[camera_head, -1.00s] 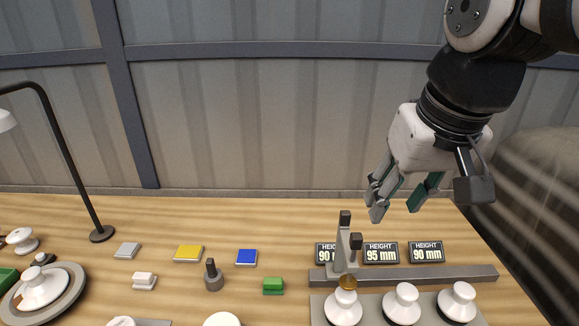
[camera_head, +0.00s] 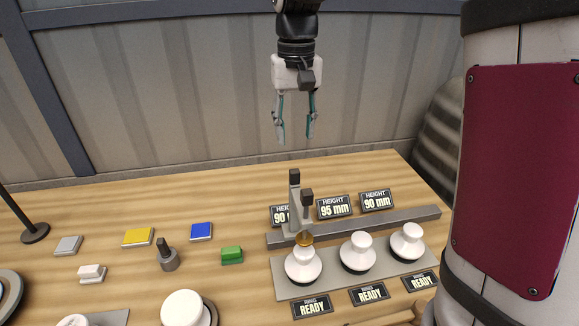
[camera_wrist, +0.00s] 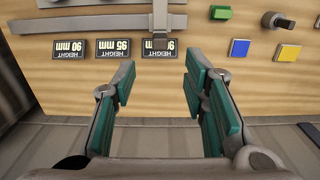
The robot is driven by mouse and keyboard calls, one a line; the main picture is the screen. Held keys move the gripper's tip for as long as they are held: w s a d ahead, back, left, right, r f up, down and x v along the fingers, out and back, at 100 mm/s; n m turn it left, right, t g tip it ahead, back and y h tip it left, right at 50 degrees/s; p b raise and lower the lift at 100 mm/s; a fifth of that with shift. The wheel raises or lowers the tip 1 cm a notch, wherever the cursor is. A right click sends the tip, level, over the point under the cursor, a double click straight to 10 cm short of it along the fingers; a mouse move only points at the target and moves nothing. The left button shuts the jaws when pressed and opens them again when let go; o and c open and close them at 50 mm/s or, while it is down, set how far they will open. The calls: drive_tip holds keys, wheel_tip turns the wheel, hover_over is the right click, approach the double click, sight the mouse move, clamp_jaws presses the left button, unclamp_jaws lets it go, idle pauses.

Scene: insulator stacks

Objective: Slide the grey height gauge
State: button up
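The grey height gauge (camera_head: 295,207) stands upright at the left part of a long grey rail (camera_head: 375,226). It has a dark-tipped post and a second dark knob, and a brass-coloured disc shows at its front by the left white insulator (camera_head: 303,264). My gripper (camera_head: 295,138) is open and empty, pointing down above and behind the gauge, clear of it. In the wrist view my gripper (camera_wrist: 162,95) shows its teal pads wide apart, with the gauge (camera_wrist: 158,42) beyond them, partly cut off by the top edge.
Height signs stand behind the rail, including a 95 mm sign (camera_head: 334,207) and a right 90 mm sign (camera_head: 377,200). Two more white insulators (camera_head: 357,252) (camera_head: 407,242) stand in front. Green (camera_head: 232,255), blue (camera_head: 201,231) and yellow (camera_head: 138,237) blocks lie left.

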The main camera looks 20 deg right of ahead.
sight(295, 170)
wheel_tip(295, 170, down, 11)
drive_tip(key=shift+f+p, duration=0.1)
drive_tip(key=shift+p, duration=0.6)
clamp_jaws()
